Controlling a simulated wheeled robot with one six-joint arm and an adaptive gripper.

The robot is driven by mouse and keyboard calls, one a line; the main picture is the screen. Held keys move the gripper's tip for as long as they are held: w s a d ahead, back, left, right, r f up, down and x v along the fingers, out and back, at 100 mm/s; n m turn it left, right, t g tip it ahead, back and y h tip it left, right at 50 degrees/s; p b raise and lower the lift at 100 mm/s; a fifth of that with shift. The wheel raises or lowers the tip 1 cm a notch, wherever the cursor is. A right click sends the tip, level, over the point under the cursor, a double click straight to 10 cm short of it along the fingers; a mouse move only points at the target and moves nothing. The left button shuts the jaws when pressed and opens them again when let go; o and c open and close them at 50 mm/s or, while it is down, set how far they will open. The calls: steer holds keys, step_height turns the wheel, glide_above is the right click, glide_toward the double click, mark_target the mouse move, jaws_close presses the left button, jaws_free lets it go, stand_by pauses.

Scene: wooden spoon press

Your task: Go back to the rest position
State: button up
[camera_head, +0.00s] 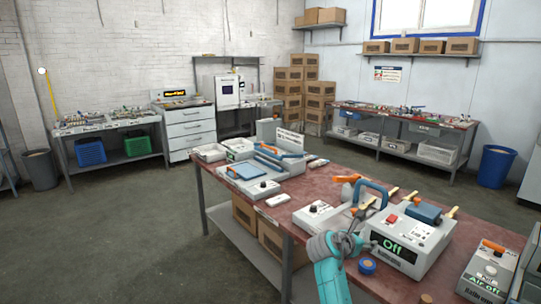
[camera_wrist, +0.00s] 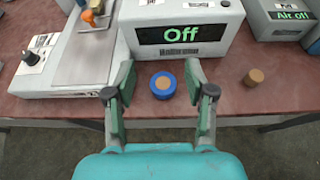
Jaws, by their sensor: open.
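My gripper (camera_wrist: 163,80) is open and empty in the wrist view, its two fingers apart near the table's front edge. In the head view my gripper (camera_head: 343,240) is in front of the grey press unit (camera_head: 398,252), whose display reads "Off". The blue container (camera_head: 367,266) sits on the reddish table (camera_head: 300,180) just right of my gripper. Wooden spoons (camera_head: 452,213) show at the press unit.
A grey box reading "Air off" (camera_head: 487,272) stands at the right. Another station (camera_head: 250,175) stands on the table's far end. Open floor (camera_head: 120,235) lies left of the table.

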steer(key=s+a+f+m+t+y, duration=0.1)
steer(key=s+a+f+m+y, duration=0.2)
steer(key=s+f, duration=0.95)
steer(key=s+a+f+m+t+y, duration=0.2)
steer(key=s+f+m+y, duration=0.1)
steer(key=s+f, duration=0.95)
steer(key=s+a+m+t+y, duration=0.1)
steer(key=s+a+m, duration=0.15)
steer(key=s, duration=0.65)
steer(key=s+a+m+y, duration=0.15)
steer(key=s+m, duration=0.25)
steer(key=s, duration=0.6)
steer(key=s+a+m+t+y, duration=0.1)
steer(key=s+m, duration=0.3)
steer(key=s, duration=0.5)
steer(key=s+r+m+t, duration=0.1)
steer(key=s+r+m, duration=0.8)
steer(key=s+r, duration=0.6)
steer(key=shift+a+r+y, duration=0.3)
steer(key=shift+a+y, duration=0.05)
steer(key=shift+a, duration=0.05)
steer(key=shift+w, duration=0.1)
